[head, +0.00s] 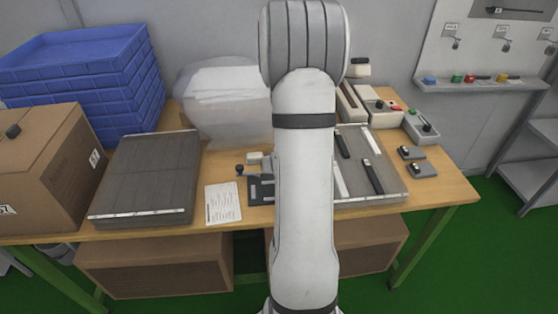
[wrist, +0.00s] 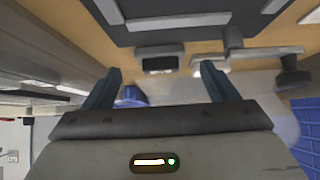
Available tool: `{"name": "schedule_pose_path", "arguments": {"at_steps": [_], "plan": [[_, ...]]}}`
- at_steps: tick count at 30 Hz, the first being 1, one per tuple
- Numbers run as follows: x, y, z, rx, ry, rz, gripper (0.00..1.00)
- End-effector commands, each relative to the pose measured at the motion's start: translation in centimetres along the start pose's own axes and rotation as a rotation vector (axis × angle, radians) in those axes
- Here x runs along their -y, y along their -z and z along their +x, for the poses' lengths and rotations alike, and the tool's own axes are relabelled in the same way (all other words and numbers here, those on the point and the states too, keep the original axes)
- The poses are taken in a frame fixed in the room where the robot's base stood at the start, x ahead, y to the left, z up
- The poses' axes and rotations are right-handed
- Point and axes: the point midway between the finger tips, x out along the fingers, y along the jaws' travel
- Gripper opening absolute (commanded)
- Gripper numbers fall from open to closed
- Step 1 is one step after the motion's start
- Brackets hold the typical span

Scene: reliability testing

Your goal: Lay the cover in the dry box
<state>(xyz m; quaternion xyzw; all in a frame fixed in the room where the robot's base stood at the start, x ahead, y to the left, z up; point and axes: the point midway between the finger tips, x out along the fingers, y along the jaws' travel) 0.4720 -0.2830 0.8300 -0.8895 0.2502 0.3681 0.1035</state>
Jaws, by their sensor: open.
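I cannot tell for sure which thing is the cover or which is the dry box. A closed-looking grey flat case (head: 145,175) lies at the left of the table in the head view. A shallow grey tray (head: 392,168) with dark and white strips lies at the right, partly hidden by my arm. My gripper (wrist: 158,82) is open in the wrist view, with nothing seen between its fingers. A small grey block with a dark face (wrist: 160,60) shows beyond the fingertips. In the head view my arm hides my gripper.
Stacked blue crates (head: 85,70) and a cardboard box (head: 45,160) stand at the left. A translucent bag (head: 225,100) stands at the back. A paper sheet (head: 222,203) and a small dark device (head: 262,190) lie mid-table. Small grey devices (head: 423,169) sit at the right.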

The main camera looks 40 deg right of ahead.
Motion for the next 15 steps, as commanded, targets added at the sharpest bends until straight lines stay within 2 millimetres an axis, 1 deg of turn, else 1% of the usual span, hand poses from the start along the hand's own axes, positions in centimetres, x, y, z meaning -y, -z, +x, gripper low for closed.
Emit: {"name": "schedule_pose_path", "arguments": {"at_steps": [3,6,9,15], "plan": [[-0.1,-0.1,1.6,0.002,0.000,0.000,0.80],[-0.1,-0.1,2.4,0.002,0.000,0.001,0.80],[-0.1,0.0,2.7,0.000,-0.001,0.001,0.80],[-0.1,0.0,2.7,0.000,-0.001,0.001,0.80]]}}
